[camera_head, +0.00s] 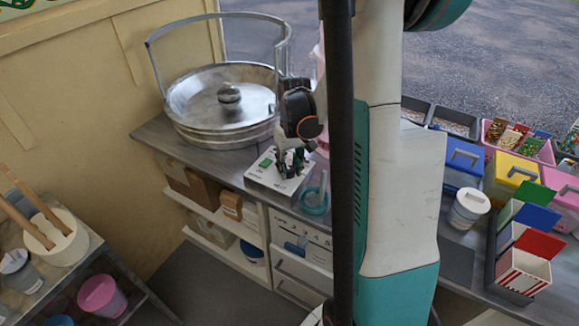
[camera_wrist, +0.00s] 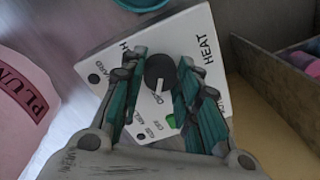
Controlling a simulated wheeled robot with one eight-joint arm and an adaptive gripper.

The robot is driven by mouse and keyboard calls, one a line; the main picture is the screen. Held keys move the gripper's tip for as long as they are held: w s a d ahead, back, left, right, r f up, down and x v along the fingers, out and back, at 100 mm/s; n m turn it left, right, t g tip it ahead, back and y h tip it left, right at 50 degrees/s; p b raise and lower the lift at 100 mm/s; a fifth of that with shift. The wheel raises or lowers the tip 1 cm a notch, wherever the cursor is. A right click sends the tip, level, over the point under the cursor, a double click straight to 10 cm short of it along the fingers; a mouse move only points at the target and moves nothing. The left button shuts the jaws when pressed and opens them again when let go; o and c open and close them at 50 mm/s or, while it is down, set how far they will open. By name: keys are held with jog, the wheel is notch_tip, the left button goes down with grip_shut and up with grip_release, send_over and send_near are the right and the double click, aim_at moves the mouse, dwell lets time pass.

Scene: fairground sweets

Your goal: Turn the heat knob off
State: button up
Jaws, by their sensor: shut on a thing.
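The heat knob (camera_wrist: 159,70) is a round black dial with a pale pointer mark, on a white control box (camera_wrist: 112,57) lettered HEAT. In the wrist view the knob sits between the two teal fingers of my gripper (camera_wrist: 160,66), which is shut on it. The pointer mark is toward the lower side of the picture, but the setting is too small to read surely. A green light or button (camera_wrist: 171,121) shows beside the right finger. In the head view the control box (camera_head: 262,181) stands on the counter, and my gripper (camera_head: 290,163) hides the knob.
A large metal pan with a guard (camera_head: 215,108) stands behind the box to the left. A teal ring-shaped dish (camera_head: 314,202) is just right of the box. Coloured bins (camera_head: 515,172) and a striped box (camera_head: 523,270) line the right counter. A pink tub (camera_wrist: 25,100) shows in the wrist view.

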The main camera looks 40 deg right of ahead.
aim_at(291, 168)
jog(key=shift+n, duration=0.4)
jog(key=o, duration=1.1)
jog(key=r, duration=1.2)
jog(key=shift+d, duration=0.3)
